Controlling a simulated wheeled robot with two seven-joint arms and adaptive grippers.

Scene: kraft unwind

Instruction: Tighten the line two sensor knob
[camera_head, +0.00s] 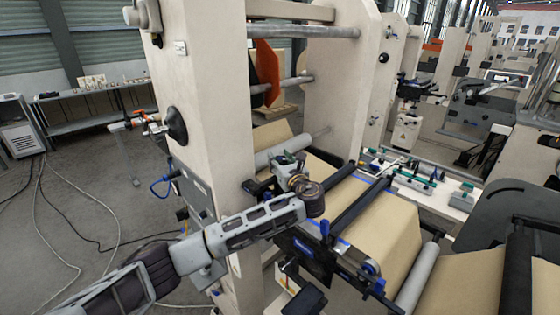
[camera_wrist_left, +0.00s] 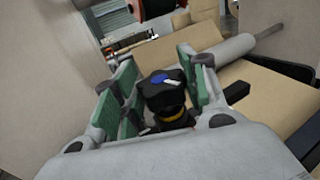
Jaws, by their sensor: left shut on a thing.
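The black sensor knob (camera_wrist_left: 164,94) with a blue and white top and a yellow ring below it stands between the fingers in the left wrist view. My left gripper (camera_wrist_left: 163,82) is shut on this knob, with a green-padded finger on each side of it. In the head view my left gripper (camera_head: 284,164) reaches in beside the cream machine frame, over the brown paper web. There the gripper and wrist hide the knob. No line number on the knob can be read. My right gripper is in neither view.
A grey roller (camera_wrist_left: 236,50) lies just beyond the fingers. The tall cream frame (camera_head: 212,95) stands close to the left of my gripper. A dark crossbar with blue knobs (camera_head: 325,229) is to its right. A tool bench (camera_head: 95,100) stands far left.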

